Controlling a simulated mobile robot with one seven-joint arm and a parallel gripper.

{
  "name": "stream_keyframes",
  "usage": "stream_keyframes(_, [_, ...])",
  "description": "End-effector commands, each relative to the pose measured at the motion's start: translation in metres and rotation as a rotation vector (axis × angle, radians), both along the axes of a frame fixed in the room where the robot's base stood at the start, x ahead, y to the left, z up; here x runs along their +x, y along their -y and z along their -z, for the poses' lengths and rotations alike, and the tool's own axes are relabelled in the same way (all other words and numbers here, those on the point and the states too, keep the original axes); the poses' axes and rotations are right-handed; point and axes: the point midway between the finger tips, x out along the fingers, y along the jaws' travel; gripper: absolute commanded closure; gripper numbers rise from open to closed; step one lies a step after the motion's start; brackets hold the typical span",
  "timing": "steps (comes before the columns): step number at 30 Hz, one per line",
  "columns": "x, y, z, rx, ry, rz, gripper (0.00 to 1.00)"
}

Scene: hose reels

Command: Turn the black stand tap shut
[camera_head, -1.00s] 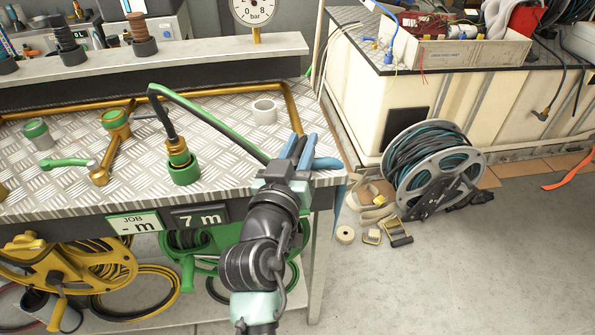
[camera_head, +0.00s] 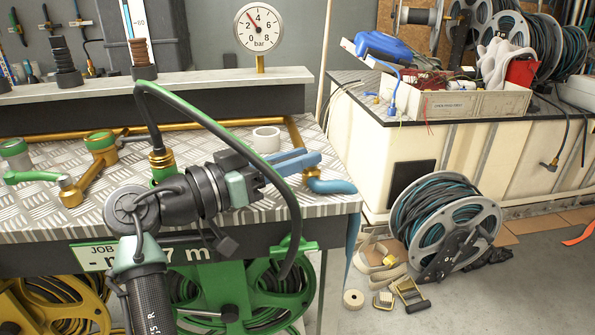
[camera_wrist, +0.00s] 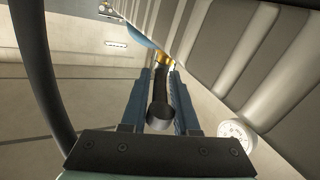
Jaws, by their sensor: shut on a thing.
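My gripper (camera_head: 312,163) reaches right across the table's right end, with its blue fingers nearly level. In the wrist view its fingers (camera_wrist: 162,74) are shut on a black tap handle (camera_wrist: 160,112), which lies lengthwise between them. A brass part (camera_wrist: 163,58) shows just beyond the handle at the fingertips. In the head view the handle is hidden behind my fingers. A blue hose (camera_head: 333,187) sits just below the fingertips and hangs over the table edge. It seems to show in the wrist view as a blue curve (camera_wrist: 139,38).
A black and green hose (camera_head: 215,125) arches from a brass coupling (camera_head: 160,160) over my gripper towards the green reel (camera_head: 265,300). A pressure gauge (camera_head: 259,27) stands on the shelf. A white ring (camera_head: 266,139) lies behind my gripper. A grey reel (camera_head: 445,225) stands on the floor at right.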

Motion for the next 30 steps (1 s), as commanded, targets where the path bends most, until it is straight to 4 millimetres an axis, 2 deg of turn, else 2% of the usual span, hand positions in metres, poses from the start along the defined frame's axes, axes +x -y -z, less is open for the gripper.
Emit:
stream_keyframes(7, [-0.0001,0.0019,0.0011,0.001,-0.004,0.074,1.00])
stream_keyframes(21, [-0.0003,0.0025,0.0017,0.003,-0.005,0.090,1.00])
stream_keyframes(22, [-0.0003,0.0026,0.0017,0.003,-0.005,0.090,0.69])
stream_keyframes(24, [-0.0002,0.0023,0.0016,0.002,-0.005,0.089,0.57])
stream_keyframes(25, [-0.0001,0.0022,0.0016,0.003,-0.005,0.088,0.52])
stream_keyframes(30, [0.0001,0.0014,0.0011,0.002,-0.003,0.085,0.52])
